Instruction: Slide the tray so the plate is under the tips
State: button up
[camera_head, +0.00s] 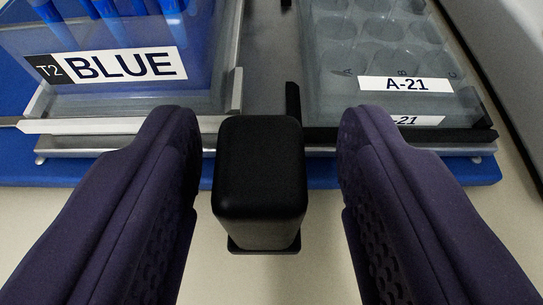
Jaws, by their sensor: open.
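My gripper (268,135) is open, with its two dark purple fingers on either side of a black block-shaped handle (260,170). The handle stands out from the front middle of the metal tray (264,60). A gap shows between each finger and the handle. On the tray's right half sits a clear well plate (335,85) labelled A-21, in a black corner-edged holder. On the left half stands a clear box (130,103) labelled T2 BLUE with blue tips or tubes (110,20) in it. No pipette tips above the plate are in view.
The tray rests on a blue base (340,175) whose front edge runs across the picture. A pale bench surface (270,280) lies in front of it.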

jog(key=shift+w+r, duration=0.2)
grip_shut()
jog(key=shift+a+r, duration=0.1)
jog(key=shift+a, duration=0.3)
jog(key=a+p, duration=0.1)
jog(key=a, duration=0.3)
jog(key=a+p, duration=0.2)
jog(key=a, duration=0.2)
jog(key=a+p, duration=0.2)
jog(key=a, duration=0.2)
jog(key=shift+w, duration=0.25)
jog(key=shift+c, duration=1.3)
grip_release()
jog(key=shift+a, duration=0.1)
jog(key=shift+o, duration=1.3)
jog(key=shift+w+a+f, duration=0.15)
jog(key=shift+w+f, duration=0.05)
jog(key=shift+f, duration=0.15)
jog(key=shift+s, duration=0.1)
